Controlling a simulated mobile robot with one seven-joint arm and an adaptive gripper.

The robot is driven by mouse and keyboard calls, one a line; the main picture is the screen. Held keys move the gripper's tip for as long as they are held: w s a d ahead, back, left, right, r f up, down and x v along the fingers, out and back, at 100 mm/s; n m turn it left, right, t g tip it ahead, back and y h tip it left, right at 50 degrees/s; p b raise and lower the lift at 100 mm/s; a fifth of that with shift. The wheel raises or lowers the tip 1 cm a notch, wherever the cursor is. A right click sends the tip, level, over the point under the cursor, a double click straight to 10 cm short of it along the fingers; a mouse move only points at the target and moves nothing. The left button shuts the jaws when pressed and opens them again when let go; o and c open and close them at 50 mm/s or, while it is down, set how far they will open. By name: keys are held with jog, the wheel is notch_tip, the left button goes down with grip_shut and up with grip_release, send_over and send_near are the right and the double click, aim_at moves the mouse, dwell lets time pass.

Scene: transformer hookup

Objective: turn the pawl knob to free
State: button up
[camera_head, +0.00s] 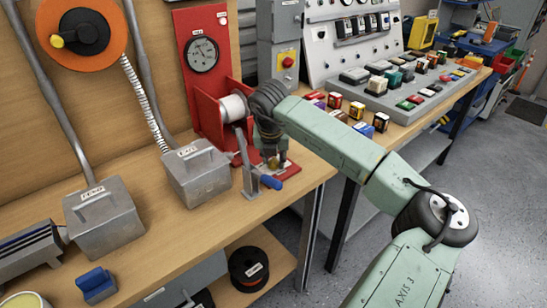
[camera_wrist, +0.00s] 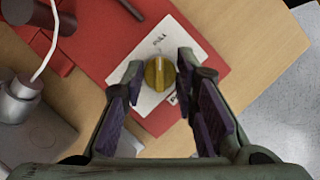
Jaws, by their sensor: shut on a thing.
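The pawl knob is a small round yellow-brass knob (camera_wrist: 158,73) with a raised bar across it. It sits on a white label plate (camera_wrist: 150,97) on the red base of the winch (camera_wrist: 105,50). My gripper (camera_wrist: 160,78) points down with one finger on each side of the knob and is shut on it. In the head view my gripper (camera_head: 272,154) is low over the red base, and only a bit of the knob (camera_head: 273,164) shows beneath it.
The winch's white spool (camera_head: 235,107) and the grey crank with a blue handle (camera_head: 271,182) are close to my gripper. A grey labelled box (camera_head: 196,172) stands to the left. A control panel (camera_head: 350,45) and several small blocks are on the right.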

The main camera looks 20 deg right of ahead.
jog(key=shift+f+b, duration=0.1)
jog(key=shift+b, duration=0.3)
grip_shut()
jog(key=n+b, duration=0.1)
jog(key=n+y+b, duration=0.1)
jog(key=b, duration=0.1)
jog(key=shift+d+f+n, duration=0.15)
jog(key=shift+n, duration=0.25)
jog(key=n+y+b, duration=0.1)
jog(key=n, duration=0.1)
jog(key=n+y+b, duration=0.1)
jog(key=n, duration=0.1)
jog(key=shift+d+r+n+b, duration=0.1)
jog(key=shift+r+n+b, duration=0.1)
jog(key=shift+n+b, duration=0.1)
jog(key=n+y, duration=0.1)
jog(key=n, duration=0.1)
jog(key=n+y, duration=0.1)
jog(key=n, duration=0.2)
jog(key=shift+w+r+g+p, duration=0.1)
jog(key=shift+r+g+p, duration=0.05)
jog(key=shift+g+p, duration=0.15)
jog(key=n+p, duration=0.1)
jog(key=n, duration=0.1)
jog(key=n+g+y+p, duration=0.1)
jog(key=n, duration=0.2)
jog(key=shift+d+g, duration=0.15)
jog(key=shift+g, duration=0.15)
jog(key=shift+n, duration=0.4)
